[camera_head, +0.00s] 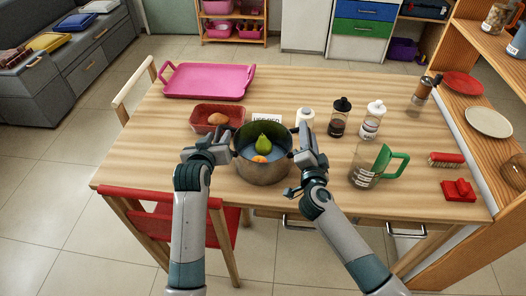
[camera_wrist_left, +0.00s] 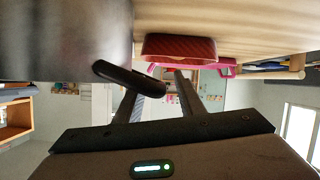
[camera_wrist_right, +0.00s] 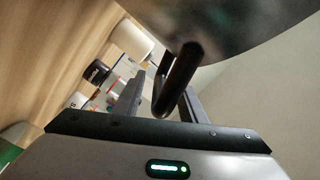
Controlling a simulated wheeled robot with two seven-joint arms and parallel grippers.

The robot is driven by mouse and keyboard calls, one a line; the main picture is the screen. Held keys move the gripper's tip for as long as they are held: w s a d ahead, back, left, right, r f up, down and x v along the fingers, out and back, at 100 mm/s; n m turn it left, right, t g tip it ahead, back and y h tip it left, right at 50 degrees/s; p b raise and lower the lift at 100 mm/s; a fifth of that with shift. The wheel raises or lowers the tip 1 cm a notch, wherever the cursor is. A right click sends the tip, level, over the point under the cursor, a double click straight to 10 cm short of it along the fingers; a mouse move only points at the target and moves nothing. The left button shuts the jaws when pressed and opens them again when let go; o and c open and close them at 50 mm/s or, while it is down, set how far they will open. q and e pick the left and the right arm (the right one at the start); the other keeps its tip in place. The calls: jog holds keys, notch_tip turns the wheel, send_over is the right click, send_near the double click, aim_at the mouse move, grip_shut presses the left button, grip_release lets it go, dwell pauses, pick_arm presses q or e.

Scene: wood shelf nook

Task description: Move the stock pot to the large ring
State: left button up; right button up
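The stock pot (camera_head: 262,173) is a grey metal pot near the table's front edge, upright, with a green pear (camera_head: 263,142) and an orange fruit (camera_head: 260,159) inside. My left gripper (camera_head: 208,150) is at its left handle; the dark handle (camera_wrist_left: 125,74) crosses between the spread fingers in the left wrist view (camera_wrist_left: 158,88). My right gripper (camera_head: 308,160) is at its right side; the other handle (camera_wrist_right: 181,75) lies between the parted fingers in the right wrist view (camera_wrist_right: 160,95). I cannot make out a large ring.
A red container (camera_head: 205,128) with a brown item stands behind left, near a pink tray (camera_head: 208,82). A white jar (camera_head: 304,117), dark bottle (camera_head: 340,118) and white bottle (camera_head: 371,124) stand behind right. A jug with a green handle (camera_head: 364,168) is to the right.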

pick_arm(q)
jog(key=shift+c, duration=0.4)
pick_arm(e)
jog(key=shift+c, duration=0.4)
pick_arm(q)
grip_shut()
pick_arm(e)
grip_shut()
pick_arm(q)
jog(key=shift+r, duration=0.1)
